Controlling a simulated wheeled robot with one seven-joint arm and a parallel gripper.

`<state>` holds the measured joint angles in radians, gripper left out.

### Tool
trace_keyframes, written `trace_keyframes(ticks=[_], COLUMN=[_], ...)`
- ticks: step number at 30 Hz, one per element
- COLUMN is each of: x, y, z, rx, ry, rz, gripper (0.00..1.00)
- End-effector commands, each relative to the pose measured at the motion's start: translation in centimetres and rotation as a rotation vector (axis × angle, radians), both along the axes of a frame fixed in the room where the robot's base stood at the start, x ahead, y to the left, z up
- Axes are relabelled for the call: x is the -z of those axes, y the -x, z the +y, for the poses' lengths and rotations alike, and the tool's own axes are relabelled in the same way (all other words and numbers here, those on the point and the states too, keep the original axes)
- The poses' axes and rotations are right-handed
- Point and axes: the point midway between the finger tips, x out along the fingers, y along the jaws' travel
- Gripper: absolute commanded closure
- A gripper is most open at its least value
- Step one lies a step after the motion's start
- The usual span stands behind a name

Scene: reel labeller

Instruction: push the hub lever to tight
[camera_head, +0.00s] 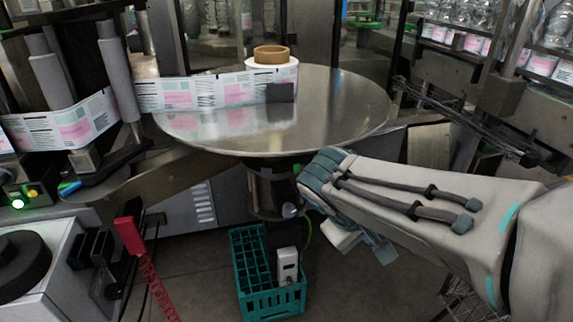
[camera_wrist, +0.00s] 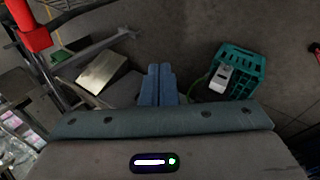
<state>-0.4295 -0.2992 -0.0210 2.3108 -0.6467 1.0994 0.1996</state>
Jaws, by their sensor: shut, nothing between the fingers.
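A large round steel reel plate (camera_head: 345,105) carries a roll of labels (camera_head: 285,72) with a brown core (camera_head: 271,55). A dark block (camera_head: 280,92) shows against the front of the roll; I cannot tell whether it is part of the hub. I cannot clearly make out the hub lever or its setting in either view. My gripper's blue fingers (camera_wrist: 159,84) are together and empty in the wrist view, above the floor. In the head view my arm comes in from the right, its end below and right of the plate, largely hidden by the wrist.
A teal crate (camera_head: 268,290) with a white device (camera_head: 287,265) stands on the floor below the plate. The label web (camera_head: 180,93) runs left past grey rollers (camera_head: 118,75). A red handle (camera_head: 130,235) hangs at lower left. Rails (camera_head: 470,120) and bottles stand at right.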

Motion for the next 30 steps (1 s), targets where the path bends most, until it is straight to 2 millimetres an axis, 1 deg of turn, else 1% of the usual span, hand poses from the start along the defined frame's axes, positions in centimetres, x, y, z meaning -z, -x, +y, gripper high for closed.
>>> trace_keyframes(ticks=[1, 2, 3, 5, 6, 8, 9, 11, 12, 15, 18, 21, 23, 26, 30], x=[1.6, 1.6, 1.5, 1.1, 0.8, 0.2, -0.2, -1.0, -1.5, -2.7, -3.6, -4.2, -4.4, -4.5, -4.5], y=[-1.5, -2.3, -3.5, -5.1, -6.1, -7.4, -8.1, -8.7, -9.0, -9.1, -8.9, -8.8, -9.0, -10.0, -12.4], z=[1.3, 1.9, 3.0, 4.8, 6.3, 8.8, 10.6, 13.3, 15.0, 18.7, 21.2, 22.4, 22.6, 22.2, 21.1], rx=[-0.073, -0.109, -0.157, -0.227, -0.272, -0.336, -0.375, -0.427, -0.457, -0.516, -0.552, -0.568, -0.57, -0.569, -0.567], ry=[0.083, 0.135, 0.202, 0.3, 0.361, 0.445, 0.493, 0.558, 0.593, 0.656, 0.691, 0.708, 0.711, 0.713, 0.714], rz=[-0.025, -0.047, -0.081, -0.143, -0.192, -0.272, -0.329, -0.414, -0.469, -0.59, -0.674, -0.718, -0.727, -0.729, -0.727], gripper=[1.0, 1.0, 1.0, 1.0, 1.0, 1.0, 1.0, 1.0, 1.0, 1.0, 1.0, 1.0, 1.0, 1.0, 1.0])
